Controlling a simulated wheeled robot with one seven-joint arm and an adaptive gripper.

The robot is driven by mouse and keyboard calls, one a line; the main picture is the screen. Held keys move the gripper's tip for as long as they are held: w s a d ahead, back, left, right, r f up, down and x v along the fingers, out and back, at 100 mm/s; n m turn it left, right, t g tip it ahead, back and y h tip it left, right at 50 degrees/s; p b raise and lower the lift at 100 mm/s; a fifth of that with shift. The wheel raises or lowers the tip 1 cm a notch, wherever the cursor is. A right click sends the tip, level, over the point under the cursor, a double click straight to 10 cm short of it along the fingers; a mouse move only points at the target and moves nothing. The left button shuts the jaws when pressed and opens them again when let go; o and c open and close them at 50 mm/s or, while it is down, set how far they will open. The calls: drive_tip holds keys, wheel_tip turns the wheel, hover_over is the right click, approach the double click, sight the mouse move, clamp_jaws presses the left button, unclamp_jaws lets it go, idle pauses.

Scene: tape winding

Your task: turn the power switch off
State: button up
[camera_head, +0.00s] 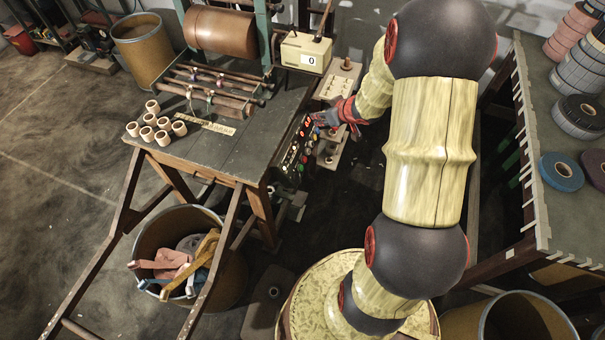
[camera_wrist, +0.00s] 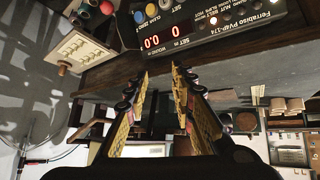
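The dark control panel (camera_head: 297,143) is on the right end of the winding bench, with red digits and coloured buttons. In the wrist view the panel (camera_wrist: 225,35) fills the top, with red lit digits, a lit lamp and white lettering. I cannot tell which control is the power switch. My gripper (camera_head: 318,117) is at the panel's upper right end in the head view. In the wrist view my gripper (camera_wrist: 161,70) has its two fingers apart with nothing between them, tips just below the panel's digits.
A cream plate with slots (camera_wrist: 78,47) lies left of the panel in the wrist view. A cream counter box (camera_head: 305,53) stands on the bench (camera_head: 240,150). A table with tape rolls (camera_head: 561,171) is at right.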

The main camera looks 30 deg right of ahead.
drive_tip(key=s+a+f+y, duration=0.2)
drive_tip(key=s+f+y, duration=0.2)
drive_tip(key=f, duration=0.5)
drive_tip(key=g+y, duration=0.1)
drive_tip(key=y, duration=0.3)
approach(298, 178)
drive_tip(key=b+x, duration=0.2)
drive_tip(key=x, duration=0.6)
drive_tip(key=shift+w+d, duration=0.2)
drive_tip(key=c, duration=0.3)
clamp_jaws()
